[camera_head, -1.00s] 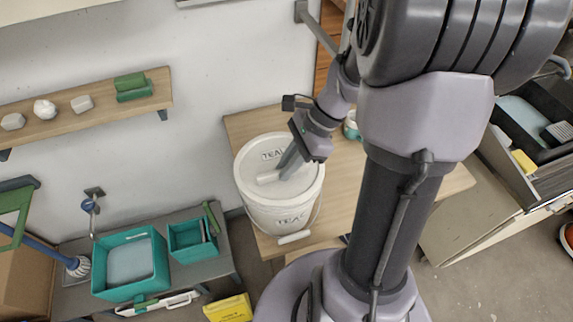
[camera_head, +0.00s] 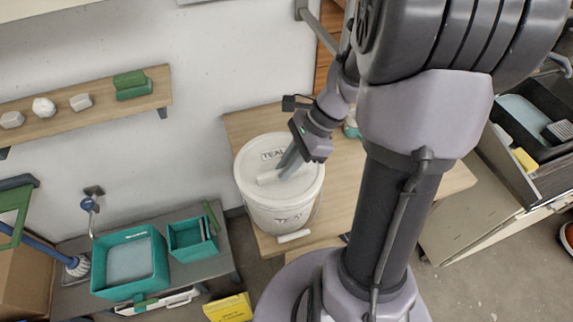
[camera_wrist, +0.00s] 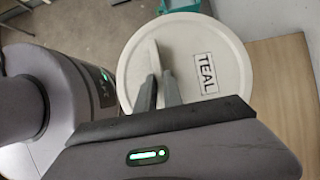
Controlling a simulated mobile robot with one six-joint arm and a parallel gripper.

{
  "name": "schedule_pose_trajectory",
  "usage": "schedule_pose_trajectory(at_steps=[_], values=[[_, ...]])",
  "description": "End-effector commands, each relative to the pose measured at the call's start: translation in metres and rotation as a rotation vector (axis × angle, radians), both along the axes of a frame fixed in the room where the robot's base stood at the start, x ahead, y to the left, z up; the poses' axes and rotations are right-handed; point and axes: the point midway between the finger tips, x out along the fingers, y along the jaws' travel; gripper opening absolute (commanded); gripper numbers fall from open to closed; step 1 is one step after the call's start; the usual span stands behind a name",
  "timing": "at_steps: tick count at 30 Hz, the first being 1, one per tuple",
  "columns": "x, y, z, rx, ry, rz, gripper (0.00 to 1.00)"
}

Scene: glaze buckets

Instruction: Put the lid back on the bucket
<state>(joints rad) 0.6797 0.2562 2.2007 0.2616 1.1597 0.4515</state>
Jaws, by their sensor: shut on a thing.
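The white bucket (camera_head: 280,216) marked TEAL stands on the wooden table, its bail handle hanging at the front. The white round lid (camera_head: 252,170), with a TEAL label, lies over the bucket's mouth; I cannot tell whether its rim is fully seated. In the wrist view the lid (camera_wrist: 225,55) fills the upper middle. My gripper (camera_head: 284,170) is above the lid with its fingers shut on the pale bar-shaped grip on the lid's top. The gripper also shows in the wrist view (camera_wrist: 158,80), and its fingers hide part of the grip.
The wooden table (camera_head: 345,195) has bare room right of the bucket. A teal cup (camera_head: 351,130) stands behind my arm. Teal bins (camera_head: 130,262) sit on a grey bench at left. A wall shelf (camera_head: 90,107) holds small pieces. An open drawer (camera_head: 535,160) is at right.

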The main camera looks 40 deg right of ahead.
Motion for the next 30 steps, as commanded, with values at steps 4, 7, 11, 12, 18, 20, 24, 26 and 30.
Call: schedule_pose_trajectory(at_steps=[4,7,11,12,18,20,24,26,30], values=[[0.0,0.0,-0.0015,0.0,0.0,0.0,0.0],[0.0,0.0,-0.0013,0.0,0.0,0.0,0.0],[0.0,0.0,-0.0013,0.0,0.0,0.0,0.15],[0.0,0.0,-0.0013,0.0,0.0,0.0,0.23],[-0.0001,0.0001,-0.0013,0.0,0.0,0.0,0.37],[-0.0001,0.0001,-0.0013,0.0,0.0,0.0,0.37],[-0.0001,0.0001,-0.0013,0.0,0.0,0.0,0.56],[-0.0001,0.0,-0.0014,0.0,0.0,0.0,0.58],[-0.0001,0.0001,-0.0013,0.0,0.0,0.0,0.58]])
